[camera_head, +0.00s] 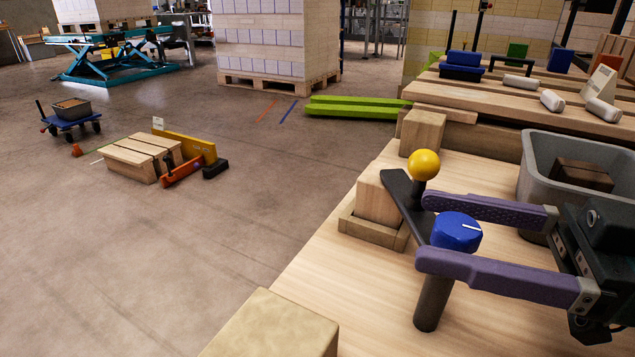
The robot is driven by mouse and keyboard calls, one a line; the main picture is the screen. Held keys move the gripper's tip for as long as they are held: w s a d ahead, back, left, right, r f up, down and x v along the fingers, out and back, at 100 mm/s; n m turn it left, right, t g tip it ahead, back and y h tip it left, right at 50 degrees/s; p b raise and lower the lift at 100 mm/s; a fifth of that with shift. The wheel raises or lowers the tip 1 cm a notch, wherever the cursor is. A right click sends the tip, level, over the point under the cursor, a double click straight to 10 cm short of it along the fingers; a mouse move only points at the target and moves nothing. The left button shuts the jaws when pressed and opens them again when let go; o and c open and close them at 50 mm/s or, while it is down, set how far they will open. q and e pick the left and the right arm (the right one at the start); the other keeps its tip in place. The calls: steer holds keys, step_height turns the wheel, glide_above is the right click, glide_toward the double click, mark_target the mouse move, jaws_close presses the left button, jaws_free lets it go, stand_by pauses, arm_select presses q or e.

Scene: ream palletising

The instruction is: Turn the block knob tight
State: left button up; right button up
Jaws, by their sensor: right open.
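The block knob is a blue round knob (455,231) with a white mark on its top, in the right half of the head view. It sits on a dark arm piece (400,196) above a dark post (433,302). A yellow ball (425,164) stands on the same dark piece behind it. My right gripper (425,229) comes in from the right with two purple fingers, one on the far side and one on the near side of the knob. It is open; whether a finger touches the knob I cannot tell. My left gripper is not in view.
A wooden block (378,203) sits in a low wooden frame (366,233) left of the knob. A grey bin (575,200) stands at the right behind my gripper. Another block (274,330) is at the front. The tabletop (330,266) between is bare.

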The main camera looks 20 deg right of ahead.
steer(key=shift+x, duration=1.65)
steer(key=shift+c, duration=0.4)
